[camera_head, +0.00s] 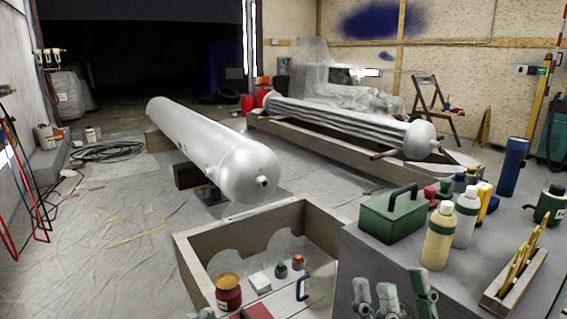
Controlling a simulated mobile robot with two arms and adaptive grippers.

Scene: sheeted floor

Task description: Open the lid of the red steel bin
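I cannot make out a red steel bin or its lid with certainty. Red containers (247,104) stand far off on the floor at the back, too small to tell whether they have lids. A red jar (229,294) with an orange-brown top stands in the open wooden crate at the lower middle. A flat red piece (257,312) shows beside it, cut off by the bottom edge.
A grey cabinet (395,262) at the right holds a green toolbox (392,216), bottles and a brush tray. The wooden crate (190,262) stands left of it. A large white tank (205,150) lies behind. The sheeted floor (90,260) at left is mostly clear.

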